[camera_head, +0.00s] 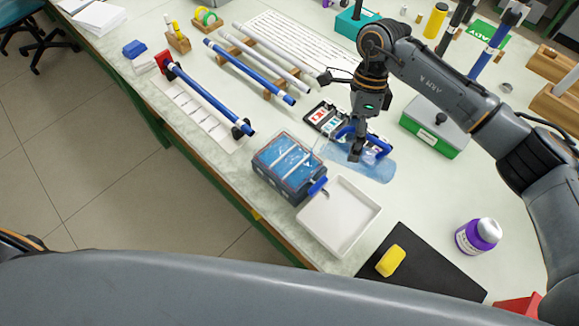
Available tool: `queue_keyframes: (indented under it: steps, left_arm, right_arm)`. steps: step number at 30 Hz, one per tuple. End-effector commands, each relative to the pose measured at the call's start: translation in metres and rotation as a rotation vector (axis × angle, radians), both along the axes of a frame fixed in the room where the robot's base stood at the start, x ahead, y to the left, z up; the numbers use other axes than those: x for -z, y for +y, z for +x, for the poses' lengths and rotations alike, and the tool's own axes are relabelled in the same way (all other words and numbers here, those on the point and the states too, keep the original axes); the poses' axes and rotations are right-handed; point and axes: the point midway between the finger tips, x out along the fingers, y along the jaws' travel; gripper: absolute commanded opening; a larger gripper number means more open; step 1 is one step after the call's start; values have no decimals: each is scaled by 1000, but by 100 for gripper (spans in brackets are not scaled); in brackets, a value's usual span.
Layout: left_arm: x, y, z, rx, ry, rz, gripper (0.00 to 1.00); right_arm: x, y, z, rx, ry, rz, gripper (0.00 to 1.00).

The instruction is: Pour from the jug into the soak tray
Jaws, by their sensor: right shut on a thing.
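My right gripper (356,150) is shut on the blue handle of the jug (374,166). The jug is clear with a bluish tint and is tipped far over, its mouth end toward the left. That end is close to the right edge of a dark grey tray (272,177) holding blue liquid, which looks like the soak tray. A thin pale streak shows between the jug's mouth and this tray; I cannot tell for sure that it is flowing liquid. The gripper partly hides the jug. My left gripper is not in view.
An empty white tray (352,236) stands right beside the dark tray. A black mat (427,274) with a yellow block (390,260) and a purple-labelled bottle (478,236) are at the lower right. Blue and white rods (248,71) lie at the back left. A green-based box (434,133) stands behind the jug.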

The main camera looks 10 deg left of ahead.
Motion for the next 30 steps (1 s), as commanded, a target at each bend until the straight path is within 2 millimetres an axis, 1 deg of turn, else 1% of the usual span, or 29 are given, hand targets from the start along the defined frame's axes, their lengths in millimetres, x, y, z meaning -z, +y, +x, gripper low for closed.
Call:
queue_keyframes:
  steps: [11,21,30]
  left_arm:
    - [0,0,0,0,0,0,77]
    - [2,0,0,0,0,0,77]
    - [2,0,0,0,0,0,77]
  right_arm:
    - [-1,0,0,-1,-1,1,9]
    - [-6,3,1,-1,3,-60,9]
    - [-6,3,0,-1,4,-59,9]
